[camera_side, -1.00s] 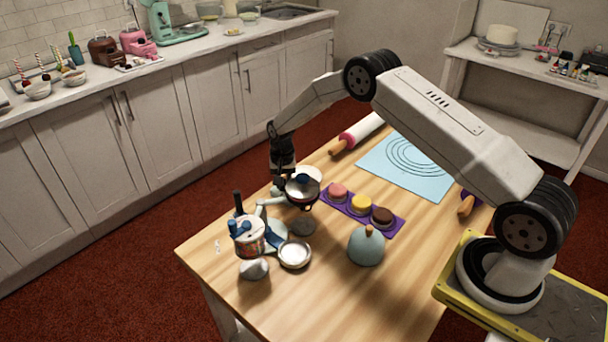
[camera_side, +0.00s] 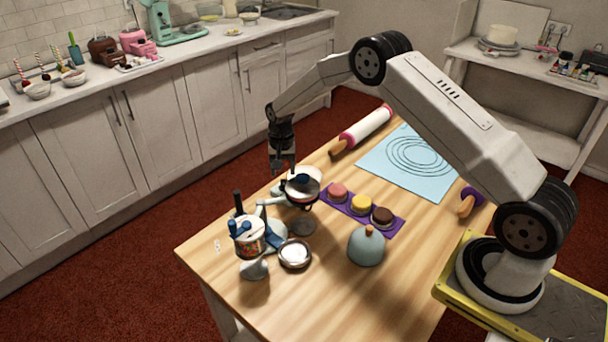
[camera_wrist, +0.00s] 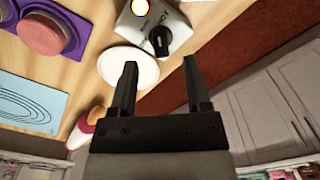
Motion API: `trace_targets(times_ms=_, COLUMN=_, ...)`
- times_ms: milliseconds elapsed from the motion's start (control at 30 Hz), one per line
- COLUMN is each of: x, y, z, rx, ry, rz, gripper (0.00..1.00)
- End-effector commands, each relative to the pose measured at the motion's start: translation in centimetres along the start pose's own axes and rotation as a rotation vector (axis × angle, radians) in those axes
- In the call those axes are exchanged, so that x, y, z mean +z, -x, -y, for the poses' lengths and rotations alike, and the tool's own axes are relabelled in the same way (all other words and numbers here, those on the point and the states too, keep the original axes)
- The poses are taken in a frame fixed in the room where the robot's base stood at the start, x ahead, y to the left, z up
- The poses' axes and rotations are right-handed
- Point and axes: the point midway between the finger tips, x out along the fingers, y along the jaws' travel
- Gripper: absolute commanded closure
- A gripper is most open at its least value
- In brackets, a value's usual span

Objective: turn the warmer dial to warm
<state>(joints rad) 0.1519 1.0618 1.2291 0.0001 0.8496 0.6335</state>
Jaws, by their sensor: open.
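The warmer (camera_wrist: 180,22) is a pale grey box at the top of the wrist view, with small lettering on its face and a glowing orange-white light (camera_wrist: 141,7). Its black dial (camera_wrist: 159,40) sits near the front edge; its setting is too small to read. My gripper (camera_wrist: 159,61) is open and empty, with the dial just beyond the fingertips and roughly between them in that view, not touched. In the side view my gripper (camera_side: 282,170) points down over the table's far-left edge. The warmer and dial cannot be made out there, behind the stands.
A white disc (camera_wrist: 128,68) lies beside the left finger. A rolling pin (camera_side: 366,127) and blue mat (camera_side: 400,175) lie further right.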

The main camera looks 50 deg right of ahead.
Motion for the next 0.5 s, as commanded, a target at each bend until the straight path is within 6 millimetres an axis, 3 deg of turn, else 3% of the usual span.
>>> trace_targets(times_ms=200, x=0.0, y=2.4, z=0.0, rx=0.0, ry=0.0, rz=0.0, gripper=0.38)
trace_targets(times_ms=500, x=0.0, y=3.0, z=0.0, rx=0.001, ry=0.0, rz=0.002, gripper=0.38)
